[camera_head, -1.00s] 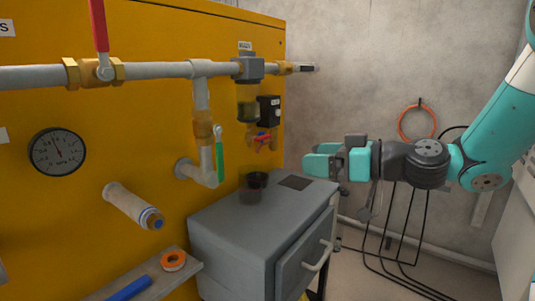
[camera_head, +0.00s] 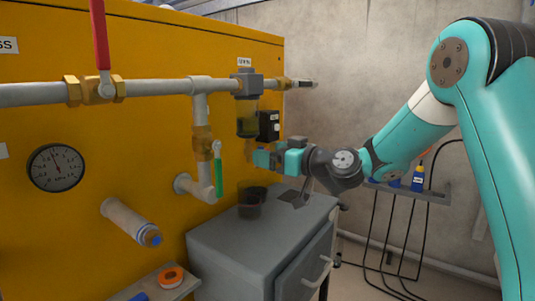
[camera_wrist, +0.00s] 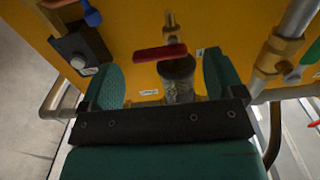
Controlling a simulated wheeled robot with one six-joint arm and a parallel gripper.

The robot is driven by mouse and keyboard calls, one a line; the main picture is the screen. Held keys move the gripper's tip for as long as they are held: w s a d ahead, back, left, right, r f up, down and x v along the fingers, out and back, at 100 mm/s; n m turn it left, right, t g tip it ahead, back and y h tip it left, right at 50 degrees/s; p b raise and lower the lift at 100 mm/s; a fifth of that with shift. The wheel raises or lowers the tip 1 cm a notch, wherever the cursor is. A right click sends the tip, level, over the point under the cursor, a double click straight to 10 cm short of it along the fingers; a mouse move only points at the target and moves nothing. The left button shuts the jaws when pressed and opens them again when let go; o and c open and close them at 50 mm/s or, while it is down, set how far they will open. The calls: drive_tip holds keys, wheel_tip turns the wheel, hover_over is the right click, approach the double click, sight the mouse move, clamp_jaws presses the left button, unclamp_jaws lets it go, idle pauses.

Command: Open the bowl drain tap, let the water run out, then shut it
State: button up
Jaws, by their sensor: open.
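The filter bowl (camera_head: 247,119) hangs under a grey head on the pipe, with murky yellowish contents. Its drain tap is hidden behind my gripper (camera_head: 262,158) in the head view. In the wrist view a red tap handle (camera_wrist: 160,53) lies crosswise between my open fingers (camera_wrist: 163,65), with a brass fitting (camera_wrist: 172,25) above it in the picture. I see a gap between the handle and each finger; contact cannot be told. A dark see-through cup (camera_head: 250,203) stands on the grey cabinet below; it also shows in the wrist view (camera_wrist: 178,82).
A black box (camera_head: 269,126) sits right beside the bowl. A green-lever valve (camera_head: 217,168) and a red-lever valve (camera_head: 102,80) are to the left. The grey cabinet (camera_head: 225,238) stands below. A wall shelf (camera_head: 430,194) with bottles is at right.

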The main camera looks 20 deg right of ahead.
drive_tip(key=shift+x, duration=0.85)
drive_tip(key=c, duration=0.9)
drive_tip(key=shift+m, duration=0.3)
drive_tip(key=m+p, duration=0.2)
drive_tip(key=m, duration=0.1)
drive_tip(key=f+m+p, duration=0.1)
drive_tip(key=m, duration=0.3)
drive_tip(key=m+p, duration=0.2)
drive_tip(key=m, duration=0.2)
drive_tip(key=shift+s+a+f+p, duration=0.1)
drive_tip(key=shift+s+f+p, duration=0.05)
drive_tip(key=shift+f+p, duration=0.15)
